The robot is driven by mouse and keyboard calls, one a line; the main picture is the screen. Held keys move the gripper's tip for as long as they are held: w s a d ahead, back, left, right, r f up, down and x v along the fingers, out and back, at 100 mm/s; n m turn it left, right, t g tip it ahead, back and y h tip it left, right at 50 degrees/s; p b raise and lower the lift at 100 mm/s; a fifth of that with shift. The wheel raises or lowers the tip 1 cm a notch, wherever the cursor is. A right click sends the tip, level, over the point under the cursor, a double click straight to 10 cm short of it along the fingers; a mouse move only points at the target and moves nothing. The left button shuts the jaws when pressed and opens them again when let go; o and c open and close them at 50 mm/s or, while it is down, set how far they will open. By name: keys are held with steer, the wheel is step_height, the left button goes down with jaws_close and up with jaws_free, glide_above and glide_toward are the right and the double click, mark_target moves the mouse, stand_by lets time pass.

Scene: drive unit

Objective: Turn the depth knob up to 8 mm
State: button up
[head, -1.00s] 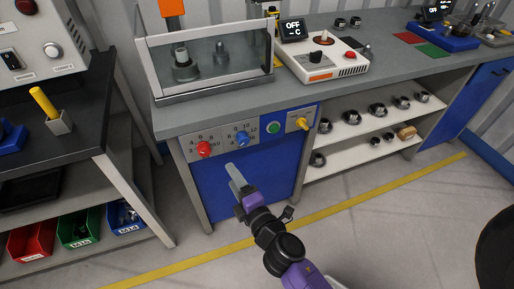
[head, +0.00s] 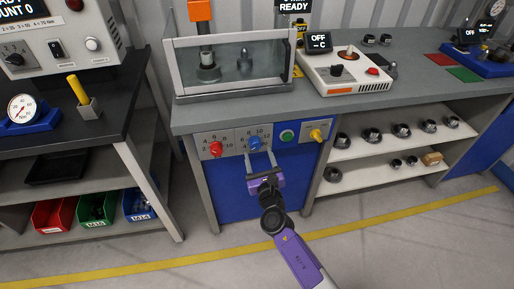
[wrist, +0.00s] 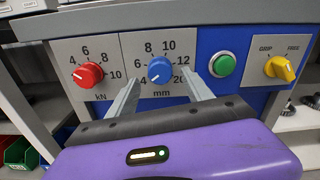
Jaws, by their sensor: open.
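The depth knob is the blue knob (wrist: 160,70) on the light panel marked mm, with numbers from about 4 round past 8 and 10 at the top. Its pointer seems to lean to the lower left, near the 4, but I cannot read it surely. In the head view the blue knob (head: 254,143) sits on the bench front. My gripper (wrist: 162,82) is open and empty, its fingers pointing at the panel, one on each side of the knob's lower part and apparently short of it. In the head view my gripper (head: 259,155) is just below the knob.
A red kN knob (wrist: 88,75) is left of the blue one. A green button (wrist: 222,64) and a yellow knob (wrist: 280,68) are to its right. The bench top (head: 330,107) overhangs the panel. Floor in front is clear.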

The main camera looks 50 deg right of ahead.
mark_target(256, 147)
steer(key=shift+x, duration=1.95)
jaws_close()
